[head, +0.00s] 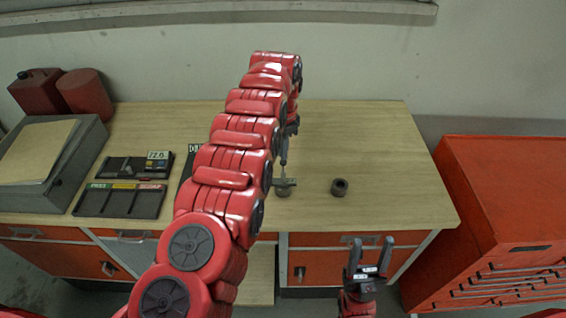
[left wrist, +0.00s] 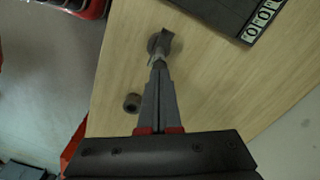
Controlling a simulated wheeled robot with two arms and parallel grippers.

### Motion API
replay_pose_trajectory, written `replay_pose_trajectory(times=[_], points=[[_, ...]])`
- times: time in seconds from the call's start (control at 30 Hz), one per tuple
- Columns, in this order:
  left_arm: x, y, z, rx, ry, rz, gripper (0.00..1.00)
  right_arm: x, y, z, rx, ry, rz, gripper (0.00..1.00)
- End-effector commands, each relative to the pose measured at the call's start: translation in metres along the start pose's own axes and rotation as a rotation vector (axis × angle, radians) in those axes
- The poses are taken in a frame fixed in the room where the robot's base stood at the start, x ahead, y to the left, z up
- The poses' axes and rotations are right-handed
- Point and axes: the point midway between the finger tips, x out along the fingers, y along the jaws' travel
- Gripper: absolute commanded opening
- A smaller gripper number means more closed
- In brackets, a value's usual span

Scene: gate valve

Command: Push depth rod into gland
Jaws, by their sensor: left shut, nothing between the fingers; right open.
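My left arm arches over the bench. Its gripper (head: 284,150) points down, shut and empty, over a small grey-brown valve part (head: 284,190) on the bench, likely the gland. In the left wrist view the shut fingers (left wrist: 158,72) end close to this valve part (left wrist: 155,44), which has a dark piece sticking out on its upper right. A short light piece shows at the fingertips; I cannot tell whether it is the depth rod or whether they touch it. My right gripper (head: 372,264) is open and empty in front of the bench.
A dark round collar (head: 339,187) stands on the bench (head: 395,150) to the right, also in the left wrist view (left wrist: 132,102). Dark labelled trays (head: 120,200) and a grey case (head: 50,160) are at left. A red tool cabinet (head: 500,190) stands right. The bench's right part is clear.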

Motion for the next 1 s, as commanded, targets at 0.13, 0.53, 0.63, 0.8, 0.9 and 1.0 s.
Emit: replay_pose_trajectory(times=[0.13, 0.53, 0.63, 0.8, 0.9, 1.0], points=[[0.0, 0.0, 0.0, 0.0, 0.0, 0.0, 0.0, 0.0, 0.0, 0.0, 0.0, 0.0, 0.0, 0.55], [0.005, 0.0, 0.0, 0.0, 0.0, 0.0, 0.0, -0.003, 0.0, 0.001, 0.0, 0.0, 0.0, 0.55], [0.007, 0.0, 0.0, 0.0, 0.0, 0.0, 0.0, -0.004, 0.0, 0.001, 0.0, 0.0, 0.0, 0.55], [0.01, 0.0, 0.0, 0.0, 0.0, 0.0, 0.0, -0.006, 0.0, 0.001, 0.0, 0.0, 0.0, 0.55], [0.012, 0.0, 0.0, 0.0, 0.0, 0.0, 0.0, -0.008, 0.0, 0.001, 0.0, 0.0, 0.0, 0.55], [0.014, 0.0, 0.0, 0.0, 0.0, 0.0, 0.0, -0.009, 0.0, 0.002, 0.0, 0.0, 0.0, 0.55]])
